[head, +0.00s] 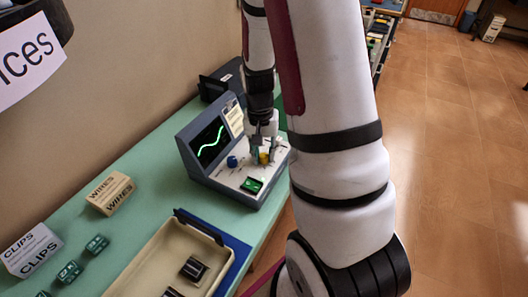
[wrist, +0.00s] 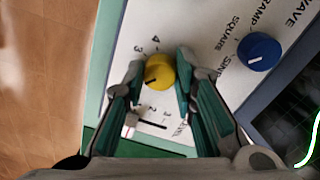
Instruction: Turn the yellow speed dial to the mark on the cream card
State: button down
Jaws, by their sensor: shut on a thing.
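The yellow speed dial (wrist: 159,71) sits on the white sloped panel of a blue-grey instrument. Its dark pointer line points to the lower left in the wrist view, with printed numbers around that side. My gripper (wrist: 159,66) has one teal-padded finger on each side of the dial and is shut on it. In the head view the yellow dial (head: 263,158) shows partly below my gripper (head: 264,150). A cream card (head: 235,117) stands beside the instrument's screen; its writing is too small to read.
A blue dial (wrist: 259,51) is beside the yellow one. The screen (head: 209,143) shows a green wave, and a green switch (head: 251,185) is at the panel's front. A cream tray (head: 140,260) and a WIRES box (head: 110,193) lie on the green bench to the left.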

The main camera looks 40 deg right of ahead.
aim_at(261, 156)
jog(key=shift+n, duration=1.1)
jog(key=c, duration=1.3)
grip_release()
jog(key=shift+r, duration=0.15)
notch_tip(261, 156, up, 12)
jog(key=shift+w+a, duration=0.15)
jog(key=shift+a, duration=0.1)
